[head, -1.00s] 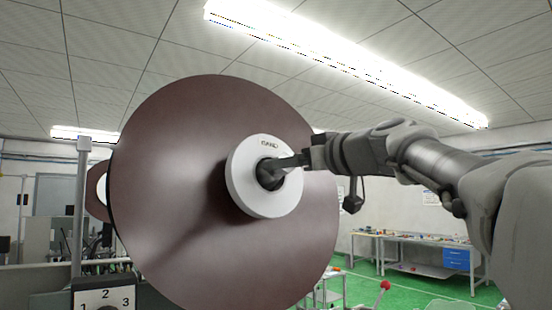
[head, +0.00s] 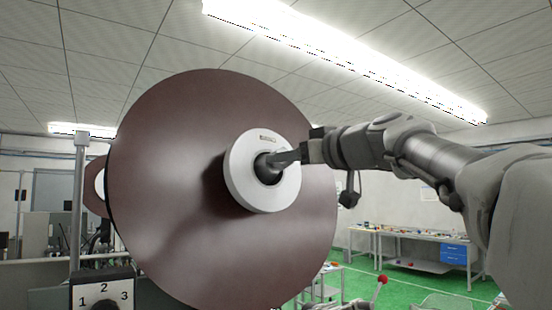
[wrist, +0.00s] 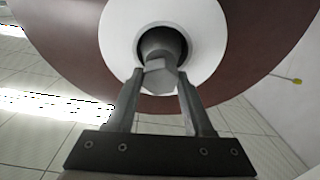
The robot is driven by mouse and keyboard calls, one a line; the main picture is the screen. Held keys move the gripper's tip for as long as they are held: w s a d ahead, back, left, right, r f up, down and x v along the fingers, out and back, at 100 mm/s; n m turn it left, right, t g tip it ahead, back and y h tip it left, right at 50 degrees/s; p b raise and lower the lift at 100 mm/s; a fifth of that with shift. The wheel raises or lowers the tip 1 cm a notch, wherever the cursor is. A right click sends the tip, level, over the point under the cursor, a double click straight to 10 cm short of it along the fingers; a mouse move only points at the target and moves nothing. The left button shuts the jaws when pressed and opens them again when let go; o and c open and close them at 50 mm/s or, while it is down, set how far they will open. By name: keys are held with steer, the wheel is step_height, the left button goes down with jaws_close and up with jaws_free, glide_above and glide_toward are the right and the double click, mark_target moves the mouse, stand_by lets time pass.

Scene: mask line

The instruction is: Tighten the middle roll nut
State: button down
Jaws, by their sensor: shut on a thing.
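The roll nut, a dark grey hex nut (wrist: 160,78), sits at the centre of a white ring-shaped hub (head: 240,187) on the front of a large brown roll disc (head: 165,190). My gripper (head: 276,160) reaches in from the right and is shut on the nut. In the wrist view my two fingers (wrist: 160,88) lie on either side of the nut's hex end. The white hub (wrist: 205,50) surrounds it there, with the brown roll (wrist: 265,45) behind. In the head view the fingers partly hide the nut.
A control box with a dial marked 1, 2, 3 (head: 92,289) and a grey post (head: 78,200) stand at lower left. A red-knobbed lever (head: 382,280) is at lower right. Workbenches (head: 420,237) stand well behind on a green floor.

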steer(key=shift+m, duration=0.3)
steer(key=m+h+p, duration=0.1)
steer(key=m+h, duration=0.1)
steer(key=m, duration=0.6)
steer(key=m+g+h+p, duration=0.1)
steer(key=m, duration=0.8)
steer(key=m+h, duration=0.2)
steer(key=m, duration=0.6)
steer(key=shift+a+r+m+h+p, duration=0.2)
steer(key=shift+r+m+h+p, duration=0.1)
steer(key=shift+m+p, duration=0.1)
steer(key=m+g, duration=0.1)
steer(key=m, duration=0.3)
steer(key=m+g+y, duration=0.1)
steer(key=m, duration=0.4)
steer(key=shift+d+g, duration=0.15)
steer(key=shift+g, duration=0.25)
steer(key=shift+m+g+y, duration=0.4)
steer(key=shift+m+y, duration=0.4)
steer(key=shift+m, duration=1.3)
